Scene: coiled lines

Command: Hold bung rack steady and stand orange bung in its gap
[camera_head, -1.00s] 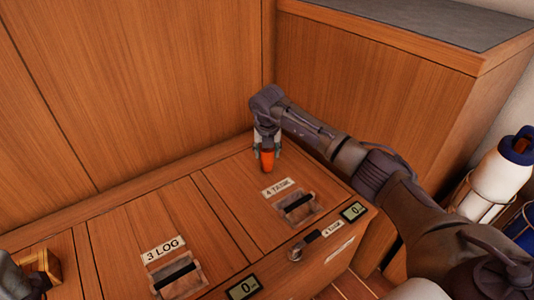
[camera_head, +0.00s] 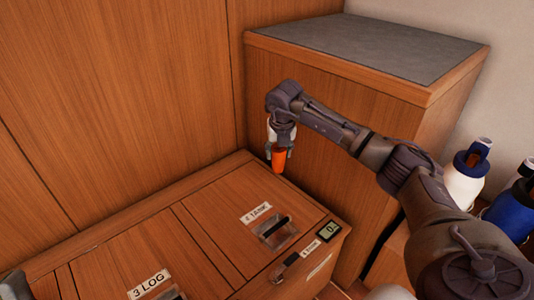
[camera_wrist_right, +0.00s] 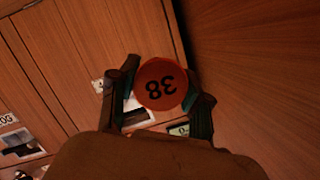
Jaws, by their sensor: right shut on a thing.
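My right gripper (camera_head: 280,150) is shut on the orange bung (camera_head: 279,162), which hangs below its fingers above the back right of the wooden locker top. In the right wrist view the bung's round top (camera_wrist_right: 161,84) bears the number 38 and sits between the two fingers. A grey part of my left gripper (camera_head: 14,287) shows at the bottom left corner; its fingers are out of frame. The bung rack cannot be made out in the views now.
The locker top has lids labelled 3 LOG (camera_head: 149,284) and 4 TASK (camera_head: 256,212) with recessed latches. A taller wooden cabinet (camera_head: 340,105) with a grey top stands behind my right arm. White and blue bottles (camera_head: 466,178) stand at the right.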

